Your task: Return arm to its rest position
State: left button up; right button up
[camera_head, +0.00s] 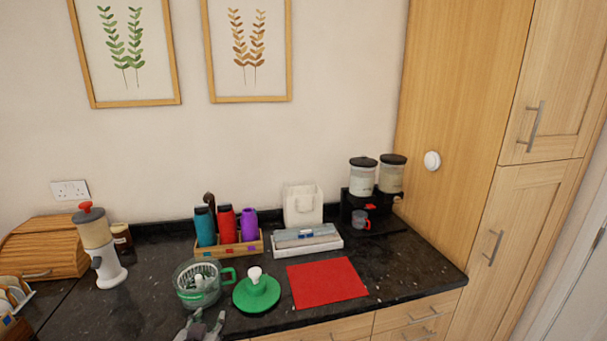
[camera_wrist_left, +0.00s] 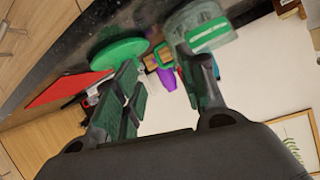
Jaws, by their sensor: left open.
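My left gripper (camera_head: 203,327) shows at the bottom edge of the head view, in front of the green-handled clear bowl (camera_head: 200,284). In the left wrist view the two fingers of my left gripper (camera_wrist_left: 165,90) stand apart with nothing held between them. The green lid with a white knob (camera_head: 257,290) lies on the counter right of the bowl. The lid (camera_wrist_left: 120,52) and the bowl (camera_wrist_left: 200,27) also show beyond the fingers in the wrist view. My right gripper is not in view.
A red mat (camera_head: 327,283) lies right of the lid. Behind stand a wooden caddy of bottles (camera_head: 246,247), a white tray (camera_head: 307,246) and a black dispenser stand (camera_head: 361,205). A white grinder (camera_head: 108,268) and a wooden bread box (camera_head: 44,247) are at left.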

pick_arm(q)
jog(key=s+d+f+m+g+h, duration=0.1)
jog(key=s+f+g, duration=0.45)
jog(key=s, duration=0.45)
jog(key=s+d+f+g+h, duration=0.1)
jog(key=s+f+g, duration=0.3)
jog(key=s+f, duration=0.4)
jog(key=s+f+g, duration=0.1)
jog(key=s+f, duration=0.1)
jog(key=f, duration=1.4)
jog(key=s+f, duration=0.2)
jog(key=f, duration=1.4)
jog(key=s+a+f, duration=0.2)
jog(key=s+f, duration=0.8)
jog(key=s, duration=0.1)
jog(key=s+a+f+g, duration=0.1)
jog(key=s+a+f, duration=0.1)
jog(key=s+f, duration=0.8)
jog(key=shift+s+a, duration=0.3)
jog(key=shift+s, duration=0.25)
